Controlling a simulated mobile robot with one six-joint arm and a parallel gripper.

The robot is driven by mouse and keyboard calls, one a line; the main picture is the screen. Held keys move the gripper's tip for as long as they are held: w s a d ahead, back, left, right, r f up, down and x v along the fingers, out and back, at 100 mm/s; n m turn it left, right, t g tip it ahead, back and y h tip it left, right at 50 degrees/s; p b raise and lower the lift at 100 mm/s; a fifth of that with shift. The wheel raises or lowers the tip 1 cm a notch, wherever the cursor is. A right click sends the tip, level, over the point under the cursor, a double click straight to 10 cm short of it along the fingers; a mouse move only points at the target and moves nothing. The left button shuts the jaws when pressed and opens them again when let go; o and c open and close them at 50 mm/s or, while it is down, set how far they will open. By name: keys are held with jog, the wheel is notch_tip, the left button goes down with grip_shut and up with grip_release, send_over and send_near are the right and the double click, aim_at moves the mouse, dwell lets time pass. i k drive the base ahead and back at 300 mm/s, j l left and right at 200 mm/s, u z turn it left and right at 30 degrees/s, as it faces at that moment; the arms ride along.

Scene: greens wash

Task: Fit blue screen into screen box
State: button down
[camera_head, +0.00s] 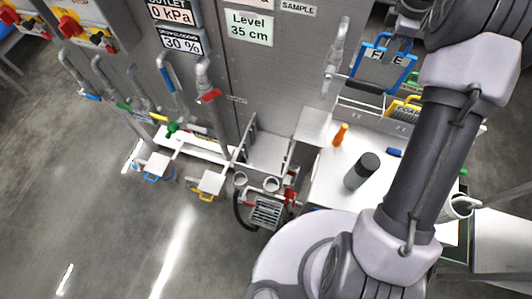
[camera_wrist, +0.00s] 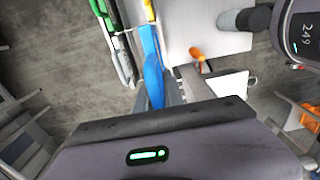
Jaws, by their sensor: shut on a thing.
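The blue screen (camera_head: 412,72), a blue frame with a label reading "FINE", hangs at the upper right of the head view. In the wrist view the blue screen (camera_wrist: 152,68) shows nearly edge-on. My gripper (camera_wrist: 162,92) is shut on it; in the head view my arm hides most of the grip. The screen box (camera_head: 350,112) is a grey open box on the white bench, below the blue screen in the picture. A yellow screen (camera_head: 405,110) with a partly hidden label stands in the box's right part. I cannot tell whether the blue screen touches the box.
A grey pipe (camera_head: 335,60) with a tap is left of the blue screen. A steel panel (camera_head: 255,75) rises behind. Open floor lies at left.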

aim_at(264, 165)
jog(key=k, duration=1.5)
